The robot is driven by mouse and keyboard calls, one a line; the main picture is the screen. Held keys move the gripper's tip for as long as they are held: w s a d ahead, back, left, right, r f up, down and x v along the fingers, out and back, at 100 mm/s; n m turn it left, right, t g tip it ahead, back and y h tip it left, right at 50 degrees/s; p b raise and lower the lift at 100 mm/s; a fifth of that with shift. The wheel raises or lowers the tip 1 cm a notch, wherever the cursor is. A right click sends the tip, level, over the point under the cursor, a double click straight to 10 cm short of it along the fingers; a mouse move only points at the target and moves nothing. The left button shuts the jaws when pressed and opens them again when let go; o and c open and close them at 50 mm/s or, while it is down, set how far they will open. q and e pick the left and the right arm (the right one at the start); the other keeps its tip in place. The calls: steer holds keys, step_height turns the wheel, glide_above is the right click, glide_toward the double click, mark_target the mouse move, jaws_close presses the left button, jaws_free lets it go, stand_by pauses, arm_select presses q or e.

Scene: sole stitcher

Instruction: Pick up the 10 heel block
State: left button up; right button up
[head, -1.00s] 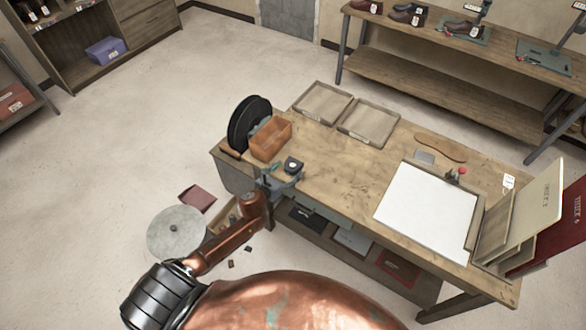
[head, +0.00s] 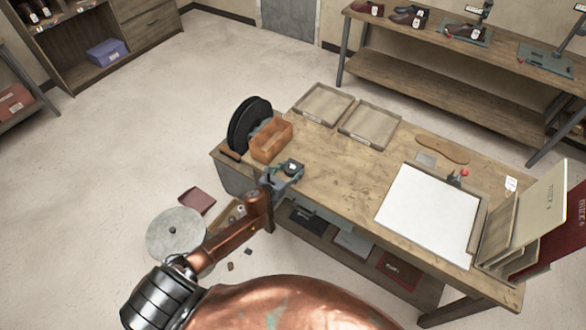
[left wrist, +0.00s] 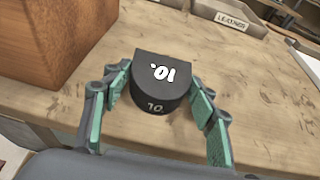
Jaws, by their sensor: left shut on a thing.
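The 10 heel block (head: 291,167) is a small dark block at the near edge of the workbench, in front of the orange-brown box. In the left wrist view the heel block (left wrist: 160,88) shows a white "10" on its top and on its curved face. My left gripper (head: 286,174) is shut on it at the bench edge. Its green-padded fingers stand on either side of the block in the left wrist view (left wrist: 163,97). I cannot tell whether the block is clear of the bench top. My right gripper is not in view.
The orange-brown box (head: 271,140) and a black reel (head: 247,124) stand just behind the block. Two shallow trays (head: 368,123) lie at the back. A white board (head: 428,212), a sole (head: 442,149) and upright folders (head: 530,220) fill the right. The bench middle is clear.

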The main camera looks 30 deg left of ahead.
mark_target(291, 168)
arm_select(q)
steer(key=shift+c, duration=0.4)
steer(key=shift+r+p, duration=0.8)
steer(key=shift+r, duration=0.1)
steer(key=shift+r+p, duration=2.45)
steer(key=shift+r, duration=0.15)
